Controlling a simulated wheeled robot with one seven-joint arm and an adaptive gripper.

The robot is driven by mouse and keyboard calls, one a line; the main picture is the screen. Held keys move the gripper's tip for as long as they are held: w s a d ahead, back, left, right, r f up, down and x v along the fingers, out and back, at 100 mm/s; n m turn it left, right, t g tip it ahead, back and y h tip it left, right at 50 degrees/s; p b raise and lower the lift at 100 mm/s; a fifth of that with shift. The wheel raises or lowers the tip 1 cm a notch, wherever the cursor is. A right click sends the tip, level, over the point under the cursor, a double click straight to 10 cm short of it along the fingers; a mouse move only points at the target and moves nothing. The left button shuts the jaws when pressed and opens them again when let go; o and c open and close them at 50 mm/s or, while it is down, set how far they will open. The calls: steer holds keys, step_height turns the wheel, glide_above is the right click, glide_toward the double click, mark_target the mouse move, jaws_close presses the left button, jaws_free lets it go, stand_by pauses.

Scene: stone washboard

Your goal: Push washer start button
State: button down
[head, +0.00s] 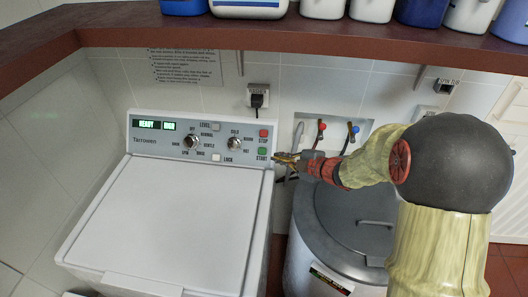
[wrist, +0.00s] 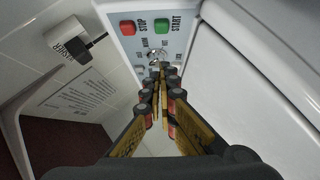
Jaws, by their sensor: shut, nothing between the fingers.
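The white washer (head: 170,220) stands at the left with its lid down and a grey control panel (head: 185,143) along its back. The green start button (head: 262,152) is at the panel's right end, below the red stop button (head: 263,134). The panel display (head: 157,125) reads READY. My gripper (head: 277,158) is shut and empty, with its tips close to the panel's right edge beside the start button. In the wrist view, the start button (wrist: 162,25) is ahead of and above my fingertips (wrist: 160,68). Whether the fingertips touch the panel I cannot tell.
A round grey metal drum machine (head: 350,230) stands right of the washer. A shelf (head: 300,45) with several containers runs above. Hoses with red and blue taps (head: 321,126) and a plugged outlet (head: 257,97) are on the tiled wall behind.

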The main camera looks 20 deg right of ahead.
steer(key=shift+w, duration=0.1)
steer(key=b, duration=0.3)
glide_toward(260, 150)
steer(key=w+a, duration=0.1)
steer(key=a, duration=0.1)
steer(key=w+a+f, duration=0.1)
steer(key=w+a, duration=0.1)
steer(key=shift+w+f, duration=0.15)
steer(key=shift+w, duration=0.15)
steer(key=shift+w+f, duration=0.25)
steer(key=shift+w, duration=0.15)
steer(key=shift+d, duration=0.1)
steer(key=shift+w+d+f, duration=0.25)
steer(key=shift+w+f, duration=0.3)
steer(key=shift+w, duration=0.1)
steer(key=shift+r, duration=0.1)
